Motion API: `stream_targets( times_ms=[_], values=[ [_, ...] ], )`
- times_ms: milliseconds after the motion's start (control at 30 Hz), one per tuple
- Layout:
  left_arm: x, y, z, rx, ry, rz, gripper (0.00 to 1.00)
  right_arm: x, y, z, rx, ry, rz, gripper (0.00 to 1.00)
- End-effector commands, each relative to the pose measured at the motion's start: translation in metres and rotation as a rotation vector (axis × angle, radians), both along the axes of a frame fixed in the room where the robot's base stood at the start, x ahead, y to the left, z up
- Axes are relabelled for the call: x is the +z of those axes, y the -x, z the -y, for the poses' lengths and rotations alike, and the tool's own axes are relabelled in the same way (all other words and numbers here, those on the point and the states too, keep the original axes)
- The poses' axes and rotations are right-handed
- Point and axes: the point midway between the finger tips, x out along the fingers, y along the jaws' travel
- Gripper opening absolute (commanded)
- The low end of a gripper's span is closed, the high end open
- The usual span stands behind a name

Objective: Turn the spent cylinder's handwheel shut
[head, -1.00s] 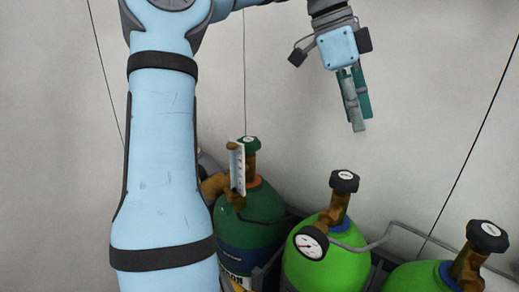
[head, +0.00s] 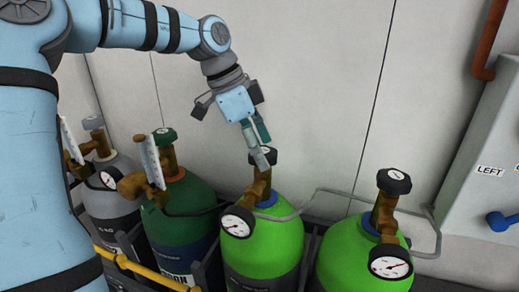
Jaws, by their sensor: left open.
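Two lime-green cylinders stand in the rack, the nearer-to-middle one (head: 265,245) and the right one (head: 350,262). Each has a brass valve, a black handwheel on top and a round white gauge. The middle handwheel (head: 262,156) is partly hidden by my left gripper (head: 262,148). The right handwheel (head: 394,181) is clear. My left gripper is open and empty, pointing down, with its fingertips at the middle handwheel in the picture; I cannot tell whether they touch. No mark I can read tells which cylinder is spent. My right gripper is out of view.
A dark green cylinder (head: 180,215) and a grey one (head: 105,208) stand to the left, with tags on their valves. A grey pipe (head: 330,192) runs behind the lime cylinders. A cabinet (head: 480,150) labelled LEFT, with a blue handle (head: 503,221), is at right.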

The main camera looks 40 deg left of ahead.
Motion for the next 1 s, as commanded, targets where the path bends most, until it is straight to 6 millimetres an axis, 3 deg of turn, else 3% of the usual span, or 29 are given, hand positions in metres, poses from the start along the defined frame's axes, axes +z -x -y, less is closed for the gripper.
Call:
stream_targets(
  times_ms=[267, 567, 667, 867, 1000],
  values=[
    [-0.003, -0.001, 0.001, 0.0, 0.0, 0.0, 0.69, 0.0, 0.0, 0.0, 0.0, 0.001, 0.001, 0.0],
    [-0.003, -0.001, 0.001, 0.0, 0.0, 0.0, 0.21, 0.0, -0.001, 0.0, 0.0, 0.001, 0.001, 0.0],
    [-0.001, -0.001, 0.001, -0.016, 0.001, -0.002, 0.21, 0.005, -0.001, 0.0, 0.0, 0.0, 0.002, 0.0],
    [0.003, -0.002, 0.0, -0.213, 0.002, -0.007, 0.21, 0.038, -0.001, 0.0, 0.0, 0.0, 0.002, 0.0],
    [-0.001, -0.002, 0.0, -0.272, 0.001, -0.003, 0.21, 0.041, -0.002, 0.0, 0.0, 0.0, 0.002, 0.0]
  ],
)
